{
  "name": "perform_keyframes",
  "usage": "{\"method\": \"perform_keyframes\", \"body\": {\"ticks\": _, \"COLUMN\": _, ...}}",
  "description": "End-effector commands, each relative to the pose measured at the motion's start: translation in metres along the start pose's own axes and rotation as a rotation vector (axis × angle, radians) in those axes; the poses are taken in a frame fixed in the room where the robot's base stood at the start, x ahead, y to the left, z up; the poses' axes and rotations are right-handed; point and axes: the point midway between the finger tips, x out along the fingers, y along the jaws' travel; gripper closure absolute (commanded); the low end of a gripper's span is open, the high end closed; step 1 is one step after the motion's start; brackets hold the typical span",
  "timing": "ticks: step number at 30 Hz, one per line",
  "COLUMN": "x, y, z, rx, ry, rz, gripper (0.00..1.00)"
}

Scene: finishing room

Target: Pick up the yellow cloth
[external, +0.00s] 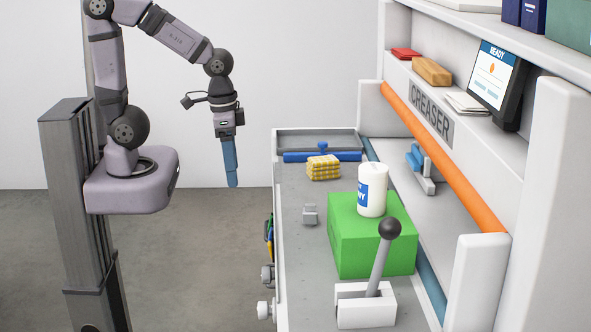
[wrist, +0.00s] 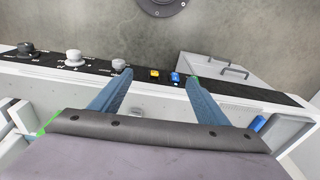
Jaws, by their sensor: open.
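The yellow cloth (external: 323,167) is a folded, checked stack lying on the grey bench top, near its far end, in front of a blue-handled bar. My gripper (external: 232,183) hangs pointing down, left of the bench and of the cloth, apart from both. In the wrist view the two blue fingers of my gripper (wrist: 158,80) are spread with nothing between them. The cloth does not show in the wrist view.
A green box (external: 375,240) carries a white bottle (external: 372,190). A lever (external: 380,262) stands at the bench's near end. A small grey block (external: 310,214) is nearer than the cloth. An orange roller (external: 440,155) runs along the right. Knobs (wrist: 75,57) line the bench front.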

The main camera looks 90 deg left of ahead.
Motion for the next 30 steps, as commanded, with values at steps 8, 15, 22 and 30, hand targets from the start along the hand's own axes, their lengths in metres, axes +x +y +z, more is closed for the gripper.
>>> {"method": "perform_keyframes", "body": {"ticks": 8, "x": 0.036, "y": -0.052, "z": -0.057, "rx": -0.108, "ry": 0.235, "rz": -0.084, "gripper": 0.31}}
{"method": "perform_keyframes", "body": {"ticks": 15, "x": 0.058, "y": -0.131, "z": -0.123, "rx": -0.214, "ry": 0.586, "rz": -0.183, "gripper": 0.31}}
{"method": "perform_keyframes", "body": {"ticks": 22, "x": 0.051, "y": -0.197, "z": -0.164, "rx": -0.250, "ry": 0.961, "rz": -0.232, "gripper": 0.31}}
{"method": "perform_keyframes", "body": {"ticks": 30, "x": 0.030, "y": -0.231, "z": -0.172, "rx": -0.214, "ry": 1.313, "rz": -0.195, "gripper": 0.31}}
